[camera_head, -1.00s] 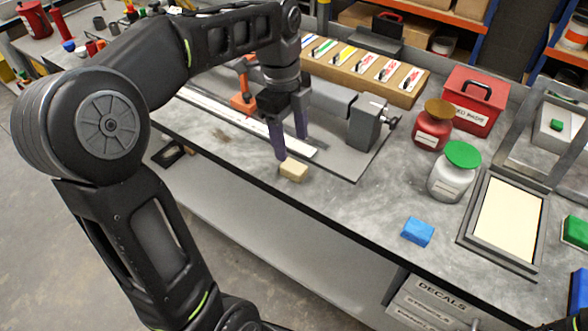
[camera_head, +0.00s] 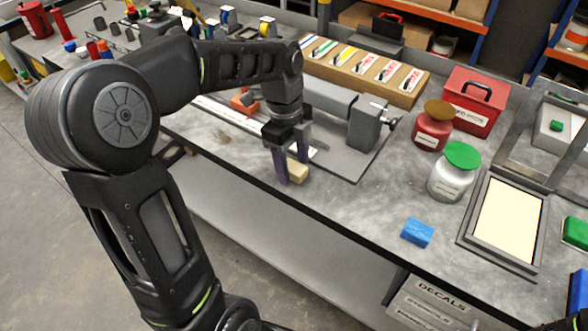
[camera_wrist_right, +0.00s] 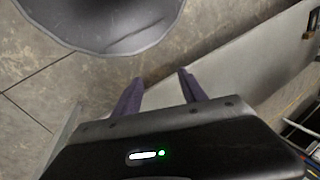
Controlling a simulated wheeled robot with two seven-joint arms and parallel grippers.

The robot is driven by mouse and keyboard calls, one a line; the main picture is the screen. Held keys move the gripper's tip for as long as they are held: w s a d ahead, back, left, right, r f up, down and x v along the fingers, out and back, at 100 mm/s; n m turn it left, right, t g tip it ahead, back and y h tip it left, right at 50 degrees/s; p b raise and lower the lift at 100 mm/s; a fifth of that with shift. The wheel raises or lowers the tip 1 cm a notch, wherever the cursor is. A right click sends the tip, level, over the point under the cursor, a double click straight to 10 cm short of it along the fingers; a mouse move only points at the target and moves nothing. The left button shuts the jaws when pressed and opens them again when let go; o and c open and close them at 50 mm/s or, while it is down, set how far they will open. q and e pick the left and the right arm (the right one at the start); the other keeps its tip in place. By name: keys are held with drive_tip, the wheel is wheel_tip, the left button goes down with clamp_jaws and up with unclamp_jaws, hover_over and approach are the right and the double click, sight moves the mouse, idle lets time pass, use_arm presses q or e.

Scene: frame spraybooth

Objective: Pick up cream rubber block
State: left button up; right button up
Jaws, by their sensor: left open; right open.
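The cream rubber block (camera_head: 297,170) lies on the grey workbench near its front edge, beside the dark plate of the clamp fixture. My left gripper (camera_head: 292,174) points down at the block, open, with its purple fingers low around it. The near finger hides part of the block, and I cannot tell whether either finger touches it. My right gripper (camera_wrist_right: 160,88) shows in the right wrist view, open and empty, over the floor and away from the bench top.
A blue block (camera_head: 417,232) lies to the right on the bench. A green-lidded jar (camera_head: 453,174), a brown-lidded red jar (camera_head: 432,127), a red box (camera_head: 475,100) and a framed screen (camera_head: 507,220) stand farther right. A wooden rack (camera_head: 365,70) is behind. Bench between the cream and blue blocks is clear.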

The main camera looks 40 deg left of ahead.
idle(0.5)
use_arm(q)
clamp_jaws()
idle(0.5)
